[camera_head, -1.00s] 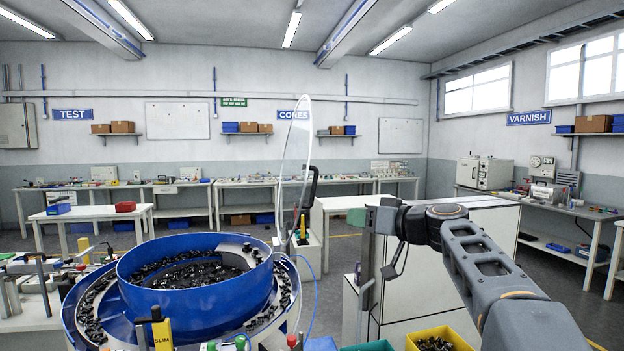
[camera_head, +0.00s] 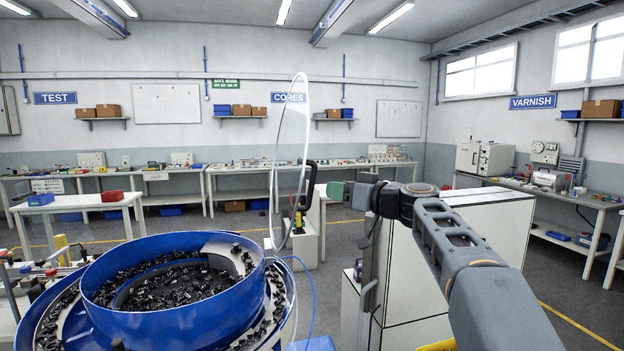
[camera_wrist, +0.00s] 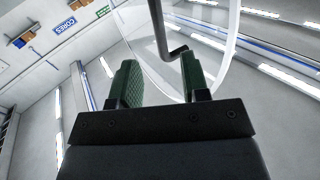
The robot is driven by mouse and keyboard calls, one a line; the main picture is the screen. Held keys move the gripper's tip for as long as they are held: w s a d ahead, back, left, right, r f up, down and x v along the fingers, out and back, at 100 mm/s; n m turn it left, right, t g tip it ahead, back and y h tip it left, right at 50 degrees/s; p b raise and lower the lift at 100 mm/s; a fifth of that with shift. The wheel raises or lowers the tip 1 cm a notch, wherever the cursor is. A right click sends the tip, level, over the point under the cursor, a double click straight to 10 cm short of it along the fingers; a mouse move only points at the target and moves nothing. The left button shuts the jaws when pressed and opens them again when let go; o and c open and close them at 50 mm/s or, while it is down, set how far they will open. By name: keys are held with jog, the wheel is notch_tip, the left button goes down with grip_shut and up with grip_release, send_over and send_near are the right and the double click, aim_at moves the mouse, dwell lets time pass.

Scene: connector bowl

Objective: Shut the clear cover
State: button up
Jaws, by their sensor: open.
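The clear cover (camera_head: 291,140) stands open, nearly upright and edge-on, at the right side of the blue bowl (camera_head: 165,320). Its black handle (camera_head: 311,176) is on the cover's right face. My gripper (camera_head: 337,191) is open and empty just right of the handle, at about its height. In the wrist view, the handle (camera_wrist: 159,28) shows between the two green fingers of my gripper (camera_wrist: 161,75), toward their tips. The cover (camera_wrist: 218,62) fills the space beyond it. I cannot tell whether a finger touches the handle.
The bowl holds many small black parts. A white cabinet (camera_head: 425,275) stands under my arm at the right. A blue hose (camera_head: 313,290) hangs beside the bowl. Workbenches line the back wall, with open floor before them.

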aim_at(311, 184)
jog(key=p+x, duration=0.4)
jog(key=x, duration=0.5)
jog(key=shift+w+a, duration=0.1)
jog(key=shift+w, duration=0.05)
grip_shut()
